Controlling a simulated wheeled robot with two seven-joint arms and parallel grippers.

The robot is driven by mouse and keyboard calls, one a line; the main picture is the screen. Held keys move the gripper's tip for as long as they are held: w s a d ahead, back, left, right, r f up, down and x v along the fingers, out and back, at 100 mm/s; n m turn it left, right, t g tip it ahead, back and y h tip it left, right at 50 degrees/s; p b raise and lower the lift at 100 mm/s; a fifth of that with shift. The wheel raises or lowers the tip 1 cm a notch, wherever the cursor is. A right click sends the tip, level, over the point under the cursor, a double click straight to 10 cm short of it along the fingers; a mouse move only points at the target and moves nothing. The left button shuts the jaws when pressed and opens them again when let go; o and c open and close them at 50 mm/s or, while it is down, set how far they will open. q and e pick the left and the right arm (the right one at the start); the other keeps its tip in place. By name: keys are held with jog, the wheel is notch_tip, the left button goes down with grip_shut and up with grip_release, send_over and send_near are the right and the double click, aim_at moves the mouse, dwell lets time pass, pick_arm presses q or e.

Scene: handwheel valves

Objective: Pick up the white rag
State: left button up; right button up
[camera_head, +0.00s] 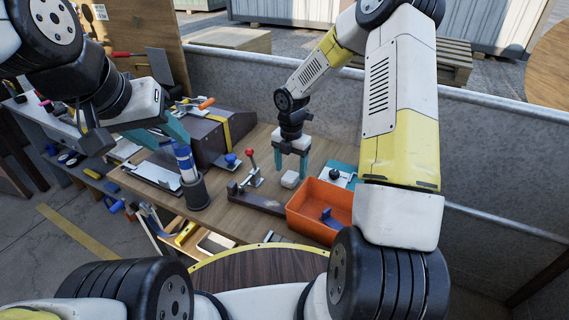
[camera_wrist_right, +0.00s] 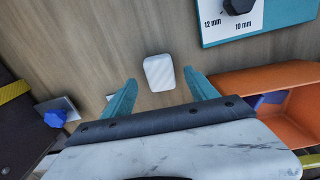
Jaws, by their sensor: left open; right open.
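The white rag (camera_head: 290,179) is a small, pale folded block lying on the wooden workbench. It also shows in the right wrist view (camera_wrist_right: 159,72), between and beyond the two fingers. My right gripper (camera_head: 291,174) is open and empty, pointing down just above the rag, with its teal fingers apart on either side. In the right wrist view the right gripper (camera_wrist_right: 160,92) does not appear to touch the rag. My left gripper (camera_head: 135,125) is at the upper left over the bench, open, partly hidden by its own arm, and far from the rag.
An orange bin (camera_head: 318,208) with a blue item inside stands right of the rag. A teal-and-white size board (camera_wrist_right: 255,18) lies behind it. A red-handled clamp (camera_head: 251,172) and a dark cup of blue tools (camera_head: 195,193) stand to the left. A grey wall (camera_head: 470,148) backs the bench.

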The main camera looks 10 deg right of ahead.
aim_at(290, 176)
notch_tip(290, 176, down, 4)
jog(key=shift+s+r, duration=0.1)
jog(key=shift+r, duration=0.05)
jog(key=c, duration=1.4)
jog(key=shift+r, duration=0.2)
jog(key=shift+c, duration=0.2)
jog(key=shift+r, duration=0.3)
jog(key=r, duration=0.2)
jog(key=shift+s+a+r, duration=0.35)
jog(key=shift+a+r, duration=0.05)
jog(key=s+a, duration=0.3)
jog(key=s+a+r, duration=0.1)
jog(key=s+a, duration=0.6)
jog(key=shift+s+a+r, duration=0.15)
jog(key=shift+s+a, duration=0.05)
jog(key=shift+s, duration=0.2)
